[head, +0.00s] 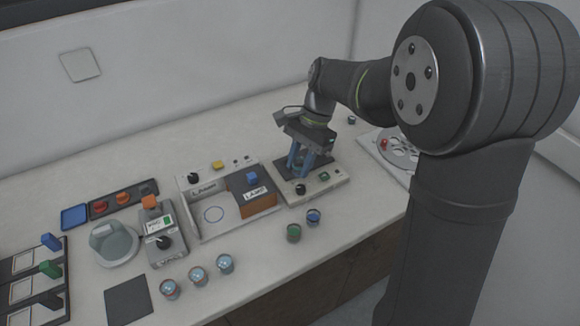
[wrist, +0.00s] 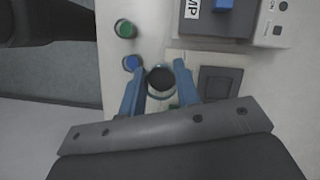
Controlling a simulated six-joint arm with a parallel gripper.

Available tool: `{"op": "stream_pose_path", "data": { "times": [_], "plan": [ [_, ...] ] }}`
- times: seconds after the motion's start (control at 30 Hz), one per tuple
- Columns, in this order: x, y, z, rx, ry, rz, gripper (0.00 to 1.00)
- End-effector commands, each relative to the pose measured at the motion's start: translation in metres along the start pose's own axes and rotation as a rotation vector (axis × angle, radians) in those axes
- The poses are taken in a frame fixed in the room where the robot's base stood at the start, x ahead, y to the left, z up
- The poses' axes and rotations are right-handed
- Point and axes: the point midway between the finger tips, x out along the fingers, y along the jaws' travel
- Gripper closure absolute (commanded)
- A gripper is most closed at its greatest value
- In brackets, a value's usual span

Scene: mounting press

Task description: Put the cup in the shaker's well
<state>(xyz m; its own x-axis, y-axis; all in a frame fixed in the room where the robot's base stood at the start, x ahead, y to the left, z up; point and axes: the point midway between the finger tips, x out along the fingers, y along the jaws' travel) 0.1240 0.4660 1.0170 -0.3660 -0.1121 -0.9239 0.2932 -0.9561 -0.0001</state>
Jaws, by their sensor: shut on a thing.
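My gripper (head: 300,170) is low over a pale device (head: 325,188) with a black knob and a small green display, which may be the shaker. In the wrist view its blue fingers (wrist: 159,68) are shut on a round cup (wrist: 160,79) with dark contents and a pale rim. The cup overlaps the edge of the pale device, beside a dark square (wrist: 219,84) on it. I cannot tell the height of the cup's base or whether it touches the device. In the head view the fingers mostly hide the cup, and no well shows clearly.
A green-topped cup (head: 294,232) and a blue-topped cup (head: 313,217) stand in front of the device. Several cups (head: 196,275) stand farther left. A round rotor tray (head: 398,150) is at right.

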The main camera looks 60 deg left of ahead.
Motion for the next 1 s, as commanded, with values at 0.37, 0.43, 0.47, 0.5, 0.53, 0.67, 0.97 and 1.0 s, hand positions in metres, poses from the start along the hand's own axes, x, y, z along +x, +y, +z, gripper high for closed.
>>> {"op": "stream_pose_path", "data": {
  "times": [0.37,0.43,0.47,0.5,0.53,0.67,0.97,1.0],
  "plan": [
    [-0.059,0.01,-0.097,0.578,0.001,-0.241,0.95],
    [-0.063,0.011,-0.102,0.615,0.0,-0.255,0.95],
    [-0.063,0.01,-0.104,0.625,0.0,-0.259,0.95],
    [-0.061,0.008,-0.105,0.635,0.0,-0.261,0.95],
    [-0.059,0.004,-0.105,0.638,0.0,-0.262,0.95],
    [-0.04,-0.018,-0.1,0.637,-0.001,-0.26,0.95],
    [0.007,-0.076,-0.088,0.636,0.0,-0.261,0.95],
    [0.011,-0.082,-0.087,0.636,0.0,-0.262,0.95]
  ]
}}
